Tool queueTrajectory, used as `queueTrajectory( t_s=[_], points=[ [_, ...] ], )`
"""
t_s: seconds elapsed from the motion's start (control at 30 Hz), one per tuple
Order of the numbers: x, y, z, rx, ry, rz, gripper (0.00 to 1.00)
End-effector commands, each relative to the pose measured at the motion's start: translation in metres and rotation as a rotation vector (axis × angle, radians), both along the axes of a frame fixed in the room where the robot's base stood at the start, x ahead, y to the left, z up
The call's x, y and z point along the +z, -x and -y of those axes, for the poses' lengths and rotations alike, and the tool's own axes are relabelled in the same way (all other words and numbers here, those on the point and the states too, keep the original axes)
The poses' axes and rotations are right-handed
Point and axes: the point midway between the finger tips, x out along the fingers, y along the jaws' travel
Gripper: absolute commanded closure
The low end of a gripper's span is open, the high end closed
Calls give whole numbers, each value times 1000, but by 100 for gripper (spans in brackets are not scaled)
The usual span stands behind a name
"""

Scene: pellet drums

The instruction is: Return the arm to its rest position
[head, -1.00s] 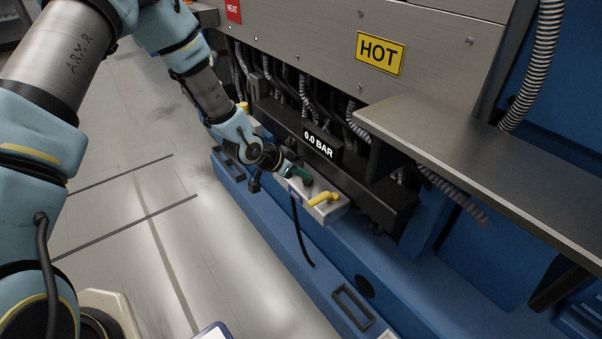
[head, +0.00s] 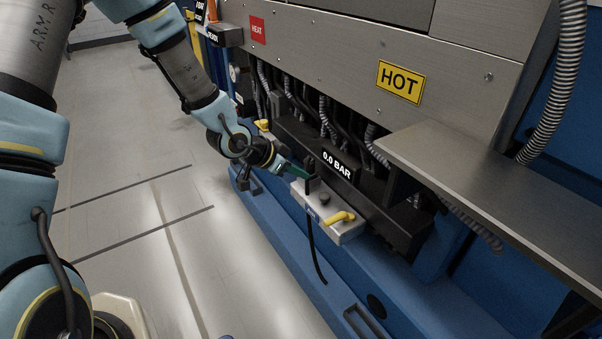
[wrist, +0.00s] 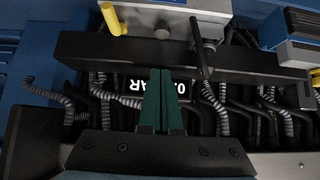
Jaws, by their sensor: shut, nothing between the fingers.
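My gripper (head: 293,170) is at the end of my arm, in front of the machine's lower side in the head view. Its green fingers also show in the wrist view (wrist: 163,103), pressed side by side with nothing between them. In the head view the fingertips are close to a grey valve block (head: 335,222) with a yellow handle (head: 339,217). I cannot tell if they touch its black upright part. The block also shows at the top of the wrist view (wrist: 165,18).
A black bar with a "0.0 BAR" display (head: 337,165) runs behind my gripper, with several ribbed hoses above it. A grey shelf (head: 480,190) juts out at the right. A yellow HOT sign (head: 400,82) marks the panel. The floor (head: 150,220) at left is clear.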

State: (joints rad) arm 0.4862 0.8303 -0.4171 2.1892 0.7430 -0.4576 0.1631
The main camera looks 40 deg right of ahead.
Motion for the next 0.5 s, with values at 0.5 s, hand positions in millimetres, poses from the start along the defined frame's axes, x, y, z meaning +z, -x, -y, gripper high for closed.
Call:
queueTrajectory(
  t_s=[0.5],
  points=[
    [9,-37,-39,121,-90,17,100]
  ],
)
